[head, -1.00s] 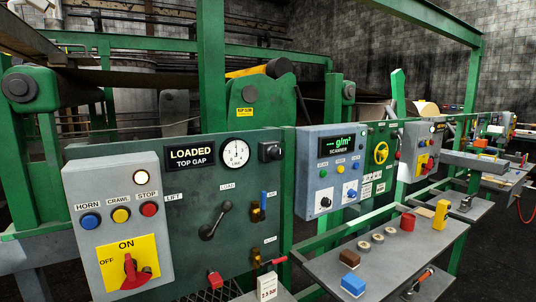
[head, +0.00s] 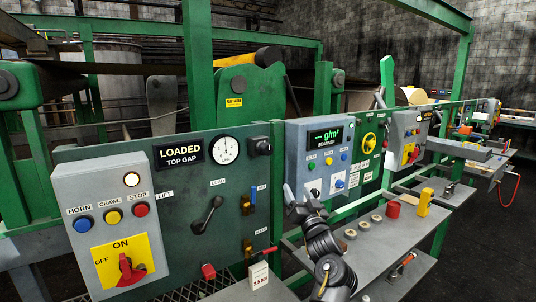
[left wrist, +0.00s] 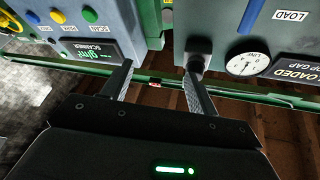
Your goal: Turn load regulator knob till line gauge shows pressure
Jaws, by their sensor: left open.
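The load regulator knob (head: 260,146) is black, on the green panel just right of the white line gauge (head: 224,150). The gauge's thin needle looks near vertical; its exact reading is too small to tell. My left gripper (head: 292,195) is low in front of the scanner box, to the right of and below the knob in the picture. In the left wrist view the gripper (left wrist: 160,68) has its fingers apart with nothing between them. The knob (left wrist: 195,58) shows beyond the right-hand fingertip, with the gauge (left wrist: 248,64) to its right. My right gripper is not in view.
The grey scanner box (head: 291,150) stands out right of the knob. A black crank lever (head: 208,214) and a blue-handled valve (head: 252,198) are below. A grey shelf (head: 375,262) with a red cylinder (head: 393,209) and yellow block (head: 424,202) lies to the right.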

